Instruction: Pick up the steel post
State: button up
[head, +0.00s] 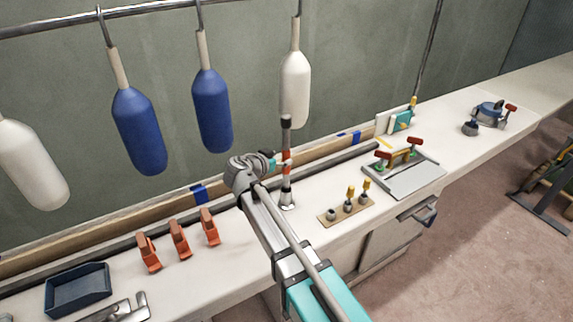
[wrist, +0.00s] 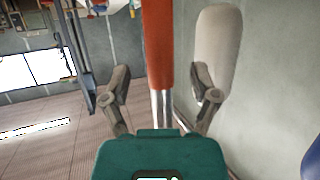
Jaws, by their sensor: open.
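The steel post (head: 286,187) stands upright on the bench, with orange bands, a dark top and a small round foot. In the wrist view the post (wrist: 160,105) runs vertically between my two fingers, its orange band (wrist: 158,45) above the bare steel. My gripper (head: 279,160) is open at the post's upper half, with a finger on each side of it. In the wrist view there is a visible gap between the post and each fingertip of my gripper (wrist: 163,85). My arm hides a little of the bench beside the post.
White and blue fenders (head: 212,110) hang from a rail behind the bench, one white fender (head: 295,88) close behind the post. Orange clamps (head: 179,240) stand to the left.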

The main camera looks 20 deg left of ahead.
aim_at(284, 157)
jog(key=shift+b+x, duration=0.5)
jog(key=shift+x, duration=1.25)
jog(key=shift+d, duration=0.1)
grip_shut()
